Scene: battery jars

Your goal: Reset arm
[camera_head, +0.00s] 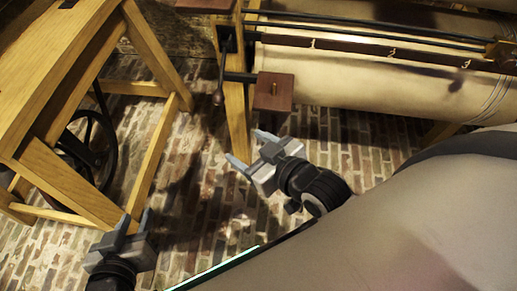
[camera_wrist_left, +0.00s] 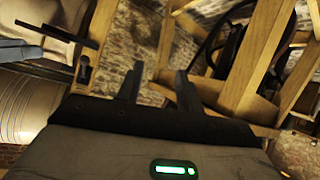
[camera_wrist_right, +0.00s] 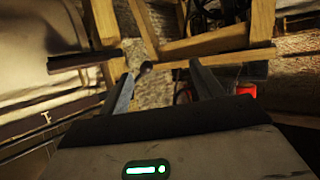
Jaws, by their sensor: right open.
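My left gripper (camera_head: 134,218) hangs over the brick floor at the lower left of the head view. Its two fingers stand apart with nothing between them, and the left wrist view shows the same gap (camera_wrist_left: 159,82). My right gripper (camera_head: 249,148) is further right and higher in the head view, below a reddish-brown wooden block. Its fingers are apart and empty, also in the right wrist view (camera_wrist_right: 160,85). No battery jars show in any view.
A wooden frame stand (camera_head: 150,140) with a dark wheel (camera_head: 88,145) is at the left. A large cream roller (camera_head: 370,78) with a numbered bar lies at the upper right. The reddish-brown block (camera_head: 273,92) on a wooden post is close to my right gripper. Brick floor (camera_head: 205,205) lies between the grippers.

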